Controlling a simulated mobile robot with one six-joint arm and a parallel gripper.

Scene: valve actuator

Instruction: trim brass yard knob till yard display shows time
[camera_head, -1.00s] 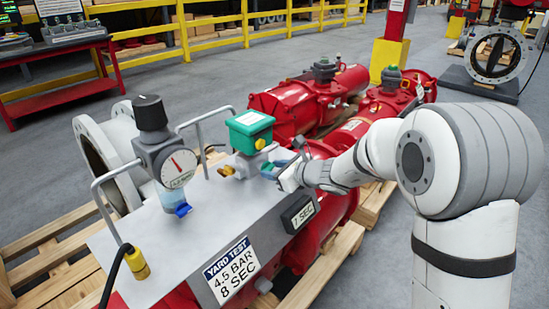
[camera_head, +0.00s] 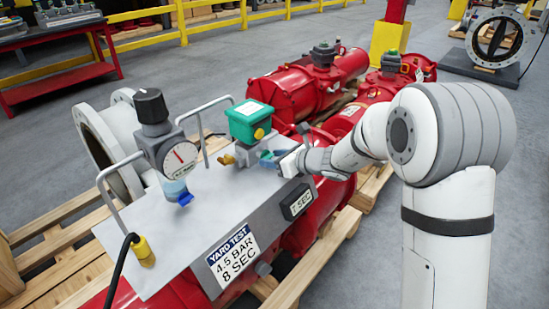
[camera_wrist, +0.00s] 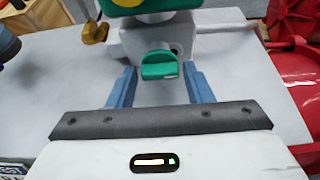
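A brass knob-like fitting (camera_head: 226,160) sticks out at the left of the grey valve block under the green box (camera_head: 250,121); it also shows at the upper left of the wrist view (camera_wrist: 95,31). The yard display (camera_head: 298,203) on the panel's front edge seems to read 7 SEC; its digit is small. The yard placard (camera_head: 233,255) reads 4.5 BAR, 8 SEC. My gripper (camera_head: 274,156) is at the block's right side. In the wrist view its blue fingers (camera_wrist: 159,72) are apart, with a green knob (camera_wrist: 160,66) between their tips, gaps showing on both sides.
A pressure gauge (camera_head: 180,158) with a black-topped regulator (camera_head: 151,107) stands left on the metal panel (camera_head: 200,220). Metal hoop handles (camera_head: 120,185) rise from the panel. Red actuator bodies (camera_head: 293,100) lie behind on wooden pallets.

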